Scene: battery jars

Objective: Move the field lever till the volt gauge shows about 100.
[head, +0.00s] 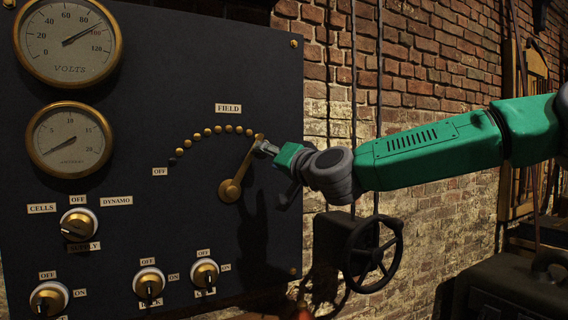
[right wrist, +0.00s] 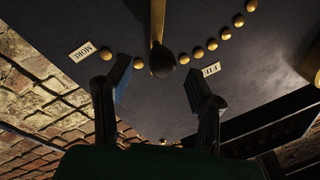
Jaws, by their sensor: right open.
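The volt gauge (head: 67,68) is a round brass-rimmed dial at the top left; its needle points just short of the red 100 mark. My right gripper (head: 266,148) is at the lever's upper end. My left gripper is not in view.
The dark panel (head: 190,60) also carries an ampere gauge (head: 68,170), a supply switch (head: 78,225) and several small knobs below. A handwheel (head: 374,254) stands out right of the panel, below my right arm. Behind is a brick wall (head: 430,60).

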